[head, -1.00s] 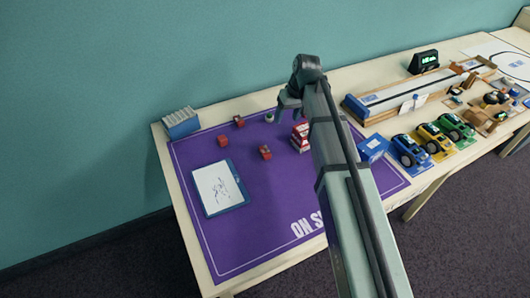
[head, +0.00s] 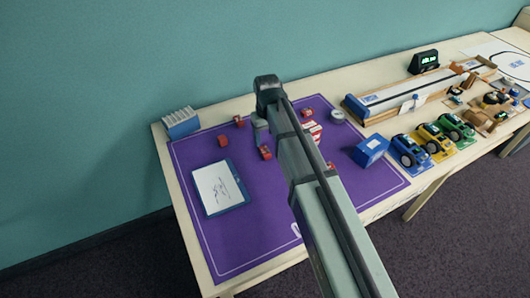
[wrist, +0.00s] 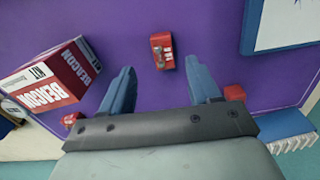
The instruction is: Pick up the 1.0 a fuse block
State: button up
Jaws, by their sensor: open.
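Several small red blocks lie on the purple mat (head: 190,240); I cannot read their ratings, so I cannot tell which is the 1.0 A one. One red block (wrist: 162,50) with pale markings lies just beyond and between my open fingertips in the wrist view; it appears to be the block in the head view (head: 265,153). My gripper (wrist: 161,68) is open and empty above the mat; in the head view it (head: 261,138) hangs just behind that block. Other red blocks (head: 223,141) (head: 238,121) (head: 307,113) lie around it.
A red-and-white BEACON box (wrist: 52,78) stands left of my fingers in the wrist view. A clipboard (head: 219,188), a blue box (head: 369,150), a round grey item (head: 338,115) and a blue holder with white cards (head: 181,122) are around the mat. Toy cars (head: 410,151) stand right.

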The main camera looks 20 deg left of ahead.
aim_at(265, 150)
jog(key=shift+a+f, duration=0.2)
jog(key=shift+f, duration=1.5)
jog(key=shift+a+f, duration=0.15)
jog(key=shift+f, duration=1.55)
jog(key=c, duration=1.1)
jog(key=shift+r, duration=0.1)
jog(key=shift+c, duration=0.2)
